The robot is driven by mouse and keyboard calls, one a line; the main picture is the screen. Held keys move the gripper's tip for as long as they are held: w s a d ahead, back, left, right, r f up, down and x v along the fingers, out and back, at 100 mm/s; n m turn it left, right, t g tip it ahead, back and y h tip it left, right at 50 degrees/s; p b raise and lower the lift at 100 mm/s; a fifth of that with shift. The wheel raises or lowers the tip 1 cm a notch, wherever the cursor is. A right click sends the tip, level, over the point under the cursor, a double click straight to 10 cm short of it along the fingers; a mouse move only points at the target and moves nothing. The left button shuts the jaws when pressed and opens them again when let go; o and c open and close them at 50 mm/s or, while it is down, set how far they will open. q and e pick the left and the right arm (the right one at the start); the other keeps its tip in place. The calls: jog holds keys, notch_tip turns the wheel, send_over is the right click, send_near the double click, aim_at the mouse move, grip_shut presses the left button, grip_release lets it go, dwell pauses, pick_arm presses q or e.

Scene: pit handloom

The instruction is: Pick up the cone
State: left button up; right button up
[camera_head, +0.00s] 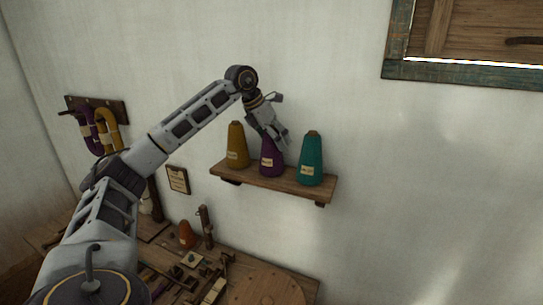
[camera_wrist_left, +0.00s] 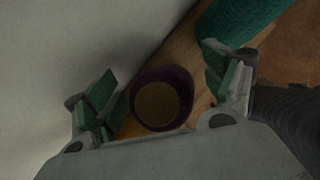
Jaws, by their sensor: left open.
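Three cones stand upright in a row on a small wall shelf (camera_head: 248,180): a yellow cone (camera_head: 237,147) on the left, a purple cone (camera_head: 270,163) in the middle and a teal cone (camera_head: 311,160) on the right. My left gripper (camera_head: 279,143) is open and points down over the top of the purple cone. In the left wrist view the purple cone (camera_wrist_left: 161,99) is seen from above, between the open fingers (camera_wrist_left: 170,95); contact cannot be told. The teal cone (camera_wrist_left: 239,20) is close beside the right finger there. My right gripper is not in view.
The wall is directly behind the shelf. A workbench (camera_head: 160,228) below holds small tools and an orange-brown cone (camera_head: 186,234). Purple and yellow hanks (camera_head: 105,130) hang on a wall rack at left. A wooden shutter (camera_head: 470,35) is at upper right.

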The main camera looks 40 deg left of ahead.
pick_arm(q)
jog(key=shift+w+d+f, duration=0.1)
jog(key=shift+w+f, duration=0.15)
jog(key=shift+f, duration=0.3)
jog(key=shift+c, duration=0.4)
jog(key=c, duration=1.5)
